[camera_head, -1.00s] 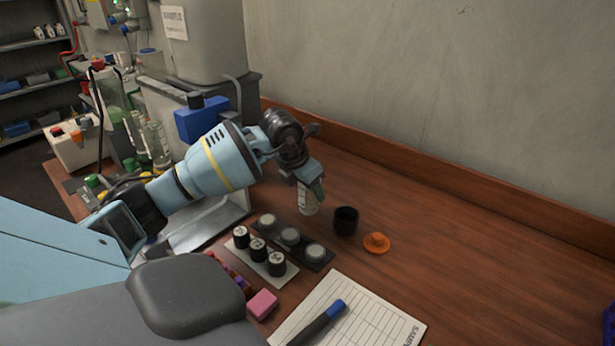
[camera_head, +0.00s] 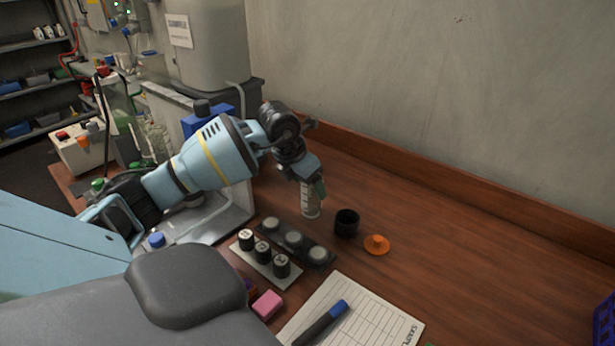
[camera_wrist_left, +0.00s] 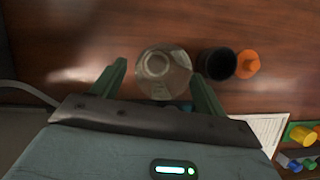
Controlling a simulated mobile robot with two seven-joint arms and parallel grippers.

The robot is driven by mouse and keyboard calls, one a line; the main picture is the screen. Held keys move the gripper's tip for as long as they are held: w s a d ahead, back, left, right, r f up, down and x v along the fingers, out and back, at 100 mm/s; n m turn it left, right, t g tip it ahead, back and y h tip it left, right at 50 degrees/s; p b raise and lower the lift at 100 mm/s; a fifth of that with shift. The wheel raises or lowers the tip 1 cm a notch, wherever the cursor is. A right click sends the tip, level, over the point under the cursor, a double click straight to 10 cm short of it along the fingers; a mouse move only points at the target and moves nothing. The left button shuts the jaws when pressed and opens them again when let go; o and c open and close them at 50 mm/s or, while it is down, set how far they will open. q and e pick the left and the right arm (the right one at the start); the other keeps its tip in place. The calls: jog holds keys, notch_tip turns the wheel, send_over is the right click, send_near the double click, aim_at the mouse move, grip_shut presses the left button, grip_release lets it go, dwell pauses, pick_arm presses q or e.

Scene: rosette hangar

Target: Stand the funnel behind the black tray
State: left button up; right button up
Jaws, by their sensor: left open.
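The black tray (camera_head: 322,262) lies on the wooden bench and holds several grey-topped round pieces in a row. A small orange piece with a wide brim and a short stub (camera_head: 376,244), which looks like the funnel, stands to the right of it. It also shows in the left wrist view (camera_wrist_left: 248,64). My left gripper (camera_head: 314,188) points down just behind the tray. In the left wrist view its open fingers (camera_wrist_left: 160,80) are on either side of a clear round container (camera_wrist_left: 163,66). I cannot tell whether they touch it. My right gripper is out of view.
A black cup (camera_head: 346,223) stands between the clear container and the orange piece. A light tray (camera_head: 256,260) with black pieces, a pink block (camera_head: 267,304) and a paper sheet with a marker (camera_head: 372,317) are nearer. The bench at right is mostly clear.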

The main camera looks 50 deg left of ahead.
pick_arm(q)
jog(key=p+v, duration=0.3)
jog(key=v, duration=0.5)
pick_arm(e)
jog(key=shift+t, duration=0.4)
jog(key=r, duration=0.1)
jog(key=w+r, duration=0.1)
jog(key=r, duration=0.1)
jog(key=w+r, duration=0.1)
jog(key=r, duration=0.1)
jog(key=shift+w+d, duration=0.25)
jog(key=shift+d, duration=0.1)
pick_arm(q)
jog(key=shift+s, duration=0.1)
